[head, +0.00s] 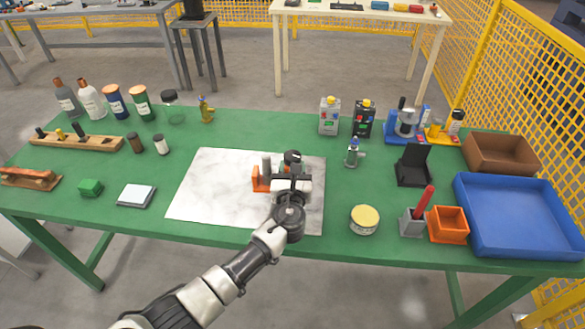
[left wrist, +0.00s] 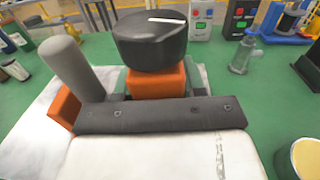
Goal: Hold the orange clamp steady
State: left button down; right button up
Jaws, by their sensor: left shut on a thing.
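The orange clamp (head: 260,180) stands on the white marble-patterned mat (head: 205,195) on the green table. It has an upright grey cylinder (head: 266,164) at its left end and a black knob (head: 292,156) on top. In the left wrist view the clamp's orange block (left wrist: 157,82) sits under the big black knob (left wrist: 150,38), and the grey cylinder (left wrist: 72,62) rises at left. My left gripper (head: 290,174) is shut on the orange block, one finger on each side. The clamp's lower part is hidden behind the gripper. My right gripper is in neither view.
Farther right are an orange box (head: 448,224), a black stand (head: 413,168) and a blue tray (head: 464,198). The mat's left half is clear.

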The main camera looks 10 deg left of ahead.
pick_arm(q)
jog(key=shift+f+b, duration=1.8)
jog(key=shift+f, duration=0.25)
jog(key=shift+f+b, duration=1.85)
jog(key=shift+f, duration=0.3)
